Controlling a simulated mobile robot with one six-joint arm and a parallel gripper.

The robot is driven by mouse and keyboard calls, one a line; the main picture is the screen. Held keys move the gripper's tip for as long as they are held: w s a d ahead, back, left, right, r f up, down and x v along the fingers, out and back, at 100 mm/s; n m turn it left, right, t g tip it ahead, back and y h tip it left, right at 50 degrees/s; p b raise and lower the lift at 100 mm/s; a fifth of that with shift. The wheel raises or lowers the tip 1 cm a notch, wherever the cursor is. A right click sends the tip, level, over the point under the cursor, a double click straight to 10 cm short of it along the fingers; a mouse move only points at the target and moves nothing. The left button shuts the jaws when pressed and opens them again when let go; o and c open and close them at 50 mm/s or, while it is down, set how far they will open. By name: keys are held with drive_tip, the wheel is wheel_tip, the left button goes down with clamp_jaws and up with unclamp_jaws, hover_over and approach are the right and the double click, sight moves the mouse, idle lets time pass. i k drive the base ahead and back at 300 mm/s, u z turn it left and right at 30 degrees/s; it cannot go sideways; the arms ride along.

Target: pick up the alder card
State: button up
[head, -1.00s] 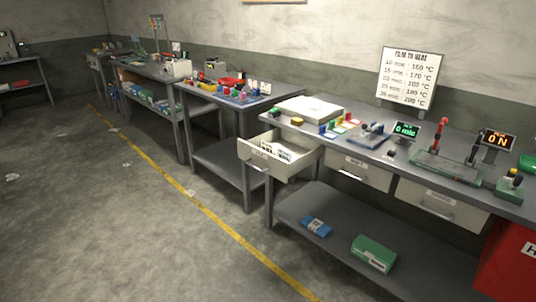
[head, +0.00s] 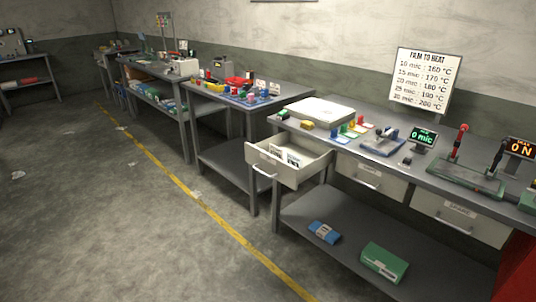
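An open drawer (head: 263,171) sticks out from the left end of the near workbench. White cards (head: 291,157) with dark marks stand or lie inside it. Their writing is too small to read, so I cannot tell whether one is the alder card. Several small coloured cards (head: 351,132) lie on the bench top with coloured pieces on them; their labels cannot be read either. My gripper is not in view.
The near bench (head: 463,188) carries a white flat box (head: 320,110), a "0 mic" display (head: 423,138), a lever device (head: 465,180) and a film-to-heat sign (head: 427,80). Two closed drawers sit below. A blue pack (head: 324,232) and green box (head: 384,262) lie on the shelf. The left floor is open.

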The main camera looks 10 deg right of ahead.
sight(276, 151)
drive_tip(key=u, duration=0.55)
drive_tip(key=i, duration=0.45)
drive_tip(key=u, duration=0.7)
drive_tip(key=i, duration=0.7)
drive_tip(key=u, duration=0.25)
drive_tip(key=i, duration=1.55)
drive_tip(key=z, duration=0.75)
drive_tip(key=i, duration=0.75)
drive_tip(key=z, duration=0.45)
